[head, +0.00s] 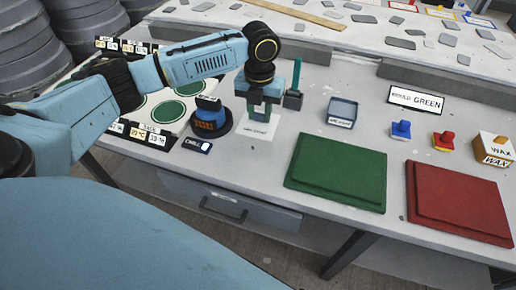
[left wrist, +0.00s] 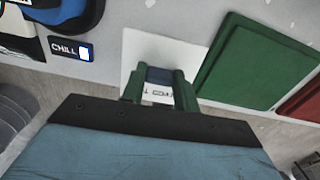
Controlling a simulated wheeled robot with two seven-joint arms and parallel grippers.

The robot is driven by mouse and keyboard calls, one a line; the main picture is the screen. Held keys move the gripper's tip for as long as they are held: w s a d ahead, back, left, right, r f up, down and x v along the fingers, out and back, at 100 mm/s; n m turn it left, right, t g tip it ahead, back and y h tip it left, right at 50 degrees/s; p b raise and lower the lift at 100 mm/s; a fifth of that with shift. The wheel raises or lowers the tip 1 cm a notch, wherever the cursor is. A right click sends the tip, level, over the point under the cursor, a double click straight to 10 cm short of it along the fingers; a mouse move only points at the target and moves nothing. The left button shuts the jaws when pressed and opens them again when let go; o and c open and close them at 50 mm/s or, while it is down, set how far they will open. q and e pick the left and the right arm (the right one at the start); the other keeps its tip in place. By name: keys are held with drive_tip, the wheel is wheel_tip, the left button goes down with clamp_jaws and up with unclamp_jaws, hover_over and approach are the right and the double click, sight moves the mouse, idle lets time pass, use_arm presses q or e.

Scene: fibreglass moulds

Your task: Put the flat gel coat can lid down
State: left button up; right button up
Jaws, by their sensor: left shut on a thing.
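My left gripper (head: 260,112) comes down over a white labelled card (head: 258,128) on the bench. Its green fingers are shut on a small dark blue piece, which I take to be the gel coat can lid (left wrist: 158,75). The fingers hide most of the lid, and I cannot tell whether it touches the card. The card (left wrist: 140,47) also shows under the fingers in the left wrist view, its print partly covered. A blue can (head: 210,112) with an orange display stands on a dark round base just left of the gripper. My right gripper is not in view.
A dark holder with a green-handled tool (head: 294,92) stands close right of the gripper. A small blue-grey tray (head: 342,110), green mould (head: 337,170) and red mould (head: 458,200) lie further right. A CHILL tag (head: 197,145) lies near the front edge.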

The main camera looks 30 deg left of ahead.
use_arm(q)
drive_tip(key=shift+f, duration=0.2)
drive_tip(key=shift+m, duration=0.3)
wheel_tip(320, 180, down, 10)
drive_tip(key=shift+r+b, duration=0.2)
drive_tip(key=shift+b, duration=0.45)
drive_tip(key=shift+f, duration=0.2)
drive_tip(key=o, duration=1)
drive_tip(key=shift+c, duration=0.2)
drive_tip(key=shift+r, duration=0.15)
wheel_tip(320, 180, up, 12)
drive_tip(key=shift+r+p, duration=0.1)
drive_tip(key=shift+p, duration=0.65)
